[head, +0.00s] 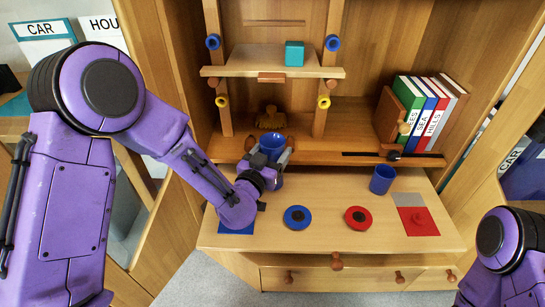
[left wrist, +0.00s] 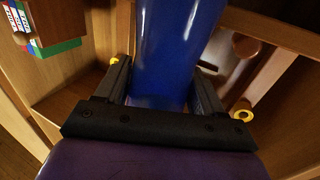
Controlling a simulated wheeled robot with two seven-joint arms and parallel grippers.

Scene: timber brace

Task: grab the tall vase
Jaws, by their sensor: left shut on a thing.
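The tall blue vase (head: 272,147) stands upright above the left part of the light wood top, in front of the cabinet's lower shelf. My left gripper (head: 276,163) is shut on it, with a finger on either side. In the left wrist view the vase (left wrist: 177,50) fills the space between the two dark fingers (left wrist: 160,85). My arm and gripper hide its lower part in the head view, so I cannot tell whether its base touches the top. My right arm shows at the lower right, but its gripper is out of view.
A shorter blue cup (head: 382,180), a blue disc (head: 297,217) and a red disc (head: 358,218) are on the top. A blue mat (head: 236,227) and a red-grey mat (head: 417,219) lie there too. A shelf board (head: 255,60) holds a teal cube (head: 294,53). Books (head: 422,115) stand right.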

